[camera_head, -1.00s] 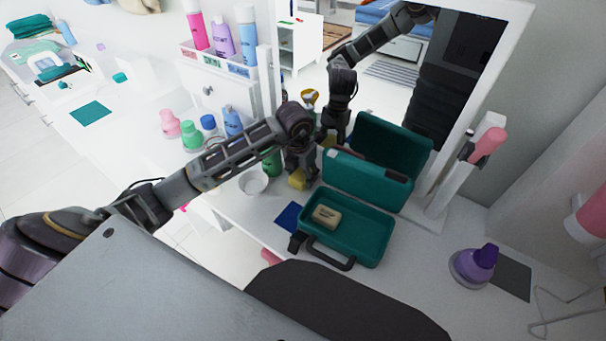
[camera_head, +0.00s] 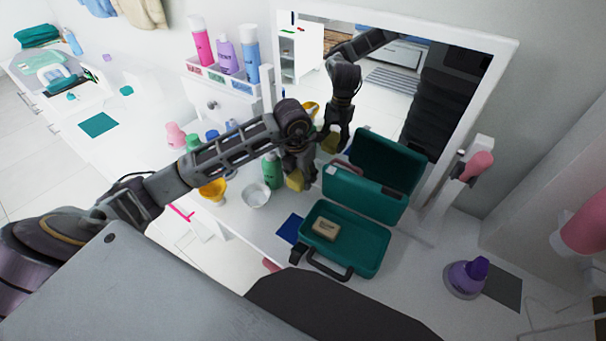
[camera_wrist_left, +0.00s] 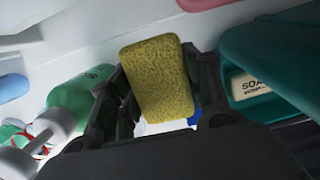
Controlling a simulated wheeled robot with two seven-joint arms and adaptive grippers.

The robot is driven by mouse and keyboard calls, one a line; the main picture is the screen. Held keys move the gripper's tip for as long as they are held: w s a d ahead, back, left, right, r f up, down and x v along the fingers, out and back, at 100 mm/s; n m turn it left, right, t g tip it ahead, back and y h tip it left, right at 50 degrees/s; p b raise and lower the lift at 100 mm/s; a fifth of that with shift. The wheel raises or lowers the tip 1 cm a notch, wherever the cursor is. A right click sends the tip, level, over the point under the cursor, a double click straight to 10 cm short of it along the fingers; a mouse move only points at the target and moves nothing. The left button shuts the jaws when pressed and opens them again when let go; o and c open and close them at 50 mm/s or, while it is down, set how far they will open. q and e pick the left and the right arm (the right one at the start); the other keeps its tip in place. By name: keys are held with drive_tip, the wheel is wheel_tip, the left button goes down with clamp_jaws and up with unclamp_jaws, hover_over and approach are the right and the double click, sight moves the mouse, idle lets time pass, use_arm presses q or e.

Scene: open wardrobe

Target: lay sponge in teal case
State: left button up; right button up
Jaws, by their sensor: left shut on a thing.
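The teal case (camera_head: 352,250) lies open on the white counter in front of the mirror, its lid raised at the back. A beige soap bar (camera_head: 325,229) lies in its tray; the soap also shows in the left wrist view (camera_wrist_left: 250,85). My left gripper (camera_head: 297,176) is shut on the yellow sponge (camera_wrist_left: 158,78) and holds it above the counter, left of the case. In the head view the sponge (camera_head: 294,181) is partly hidden by the fingers. My right gripper is not in view.
A green bottle (camera_head: 272,170), a white bowl (camera_head: 256,195) and a yellow cup (camera_head: 213,190) stand left of the case. A blue card (camera_head: 290,229) lies beside its left edge. The mirror (camera_head: 400,75) is behind.

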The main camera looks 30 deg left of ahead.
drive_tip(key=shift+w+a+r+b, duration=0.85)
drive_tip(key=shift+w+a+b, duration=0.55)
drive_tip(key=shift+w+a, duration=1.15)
use_arm(q)
drive_tip(key=s+a+p, duration=0.2)
drive_tip(key=s+p, duration=0.5)
drive_tip(key=s, duration=1.1)
drive_tip(key=shift+s+a, duration=0.2)
drive_tip(key=shift+a, duration=0.1)
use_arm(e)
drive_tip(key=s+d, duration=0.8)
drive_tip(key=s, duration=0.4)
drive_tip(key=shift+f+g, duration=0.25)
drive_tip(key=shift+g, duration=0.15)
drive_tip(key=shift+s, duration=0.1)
